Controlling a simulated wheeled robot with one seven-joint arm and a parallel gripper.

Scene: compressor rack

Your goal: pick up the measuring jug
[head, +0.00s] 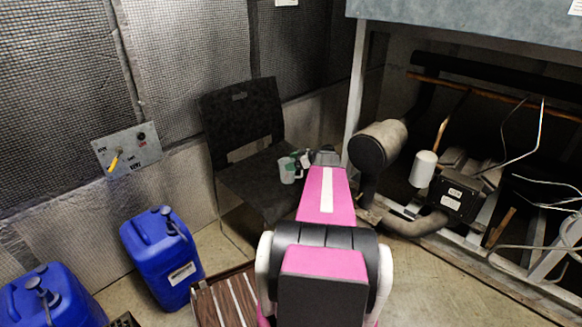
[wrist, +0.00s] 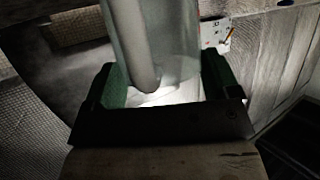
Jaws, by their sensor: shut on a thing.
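The measuring jug (head: 289,170) is a pale, translucent vessel over the seat of the black chair in the head view. In the wrist view the jug (wrist: 165,45) fills the upper middle, with a rounded handle-like bar running down its near side. My gripper (head: 302,160) reaches it from the right, its green fingers at the jug's side. In the wrist view my gripper (wrist: 165,88) has a green finger on each side of the jug, shut on it. I cannot tell whether the jug's base touches the seat.
The black chair (head: 238,110) stands against the padded wall. Two blue canisters (head: 160,255) stand on the floor at left, near a slatted wooden piece (head: 228,300). A wall panel (head: 127,150) has a yellow handle. The compressor rack (head: 357,85) with pipes and machinery fills the right.

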